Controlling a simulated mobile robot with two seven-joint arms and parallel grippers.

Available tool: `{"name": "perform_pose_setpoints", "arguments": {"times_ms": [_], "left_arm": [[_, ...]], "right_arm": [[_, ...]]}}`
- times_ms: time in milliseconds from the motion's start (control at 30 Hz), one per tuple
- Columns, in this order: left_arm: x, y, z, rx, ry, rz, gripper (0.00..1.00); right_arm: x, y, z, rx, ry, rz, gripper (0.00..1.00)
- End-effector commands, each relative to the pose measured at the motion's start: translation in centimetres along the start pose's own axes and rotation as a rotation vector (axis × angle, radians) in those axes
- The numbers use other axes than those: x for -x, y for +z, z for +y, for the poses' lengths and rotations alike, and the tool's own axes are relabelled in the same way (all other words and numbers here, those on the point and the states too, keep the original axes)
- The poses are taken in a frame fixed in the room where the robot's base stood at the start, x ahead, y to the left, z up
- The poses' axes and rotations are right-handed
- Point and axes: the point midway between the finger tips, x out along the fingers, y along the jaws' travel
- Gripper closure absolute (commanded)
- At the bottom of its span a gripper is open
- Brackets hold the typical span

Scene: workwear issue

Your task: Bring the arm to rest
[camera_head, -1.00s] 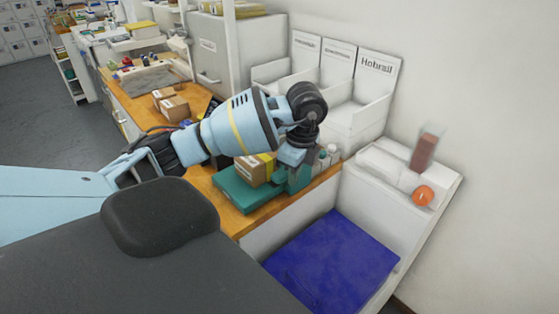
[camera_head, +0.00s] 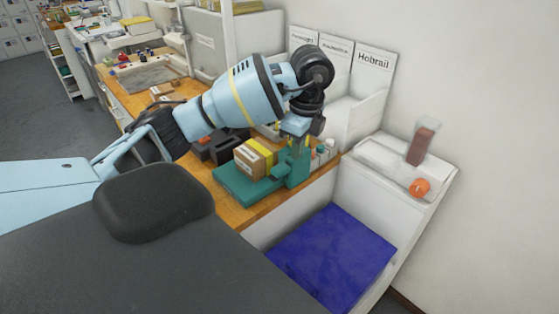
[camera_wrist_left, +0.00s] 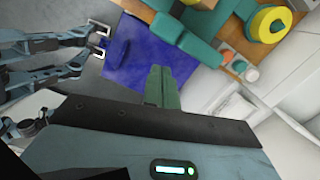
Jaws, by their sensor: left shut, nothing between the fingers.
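My left arm reaches in from the left in the head view, light blue with a black wrist joint. My left gripper (camera_head: 296,148) points down from that wrist, in front of or above the teal stand (camera_head: 237,188); the overlap hides its fingertips. In the left wrist view its two green fingers (camera_wrist_left: 163,72) lie together, shut and empty. My right gripper (camera_wrist_left: 102,41) shows at the left of that view, its two tips apart with nothing between them.
A brown box with a yellow band (camera_head: 249,162) sits on the stand. The stand is on the wooden bench (camera_head: 262,210). White bins (camera_head: 365,112) stand behind. An orange round object (camera_head: 419,187) rests on the white ledge at right.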

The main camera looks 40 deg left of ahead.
Motion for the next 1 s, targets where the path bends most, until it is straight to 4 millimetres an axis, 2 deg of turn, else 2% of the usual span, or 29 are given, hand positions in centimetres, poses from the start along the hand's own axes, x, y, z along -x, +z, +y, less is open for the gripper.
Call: {"name": "perform_pose_setpoints", "arguments": {"times_ms": [467, 567, 667, 733, 900, 1000], "left_arm": [[0.0, 0.0, 0.0, 0.0, 0.0, 0.0, 1.0], [-0.4, -0.6, 0.2, -0.023, 0.007, 0.018, 1.0], [-1.9, -2.9, 0.9, -0.114, 0.033, 0.098, 1.0], [-3.6, -5.7, 2.0, -0.22, 0.062, 0.204, 1.0], [-7.0, -14.9, 7.0, -0.512, 0.113, 0.624, 1.0], [-7.4, -19.7, 10.1, -0.618, 0.1, 0.909, 1.0]], "right_arm": [[0.1, -0.5, -0.1, -0.004, 0.0, 0.01, 0.13], [0.1, -0.5, -0.1, -0.004, 0.0, 0.01, 0.13], [0.1, -0.5, -0.1, -0.004, 0.0, 0.009, 0.13], [0.1, -0.4, -0.1, -0.004, 0.0, 0.009, 0.13], [0.1, -0.3, -0.1, -0.004, -0.001, 0.006, 0.13], [0.0, -0.2, -0.1, -0.004, -0.001, 0.004, 0.13]]}}
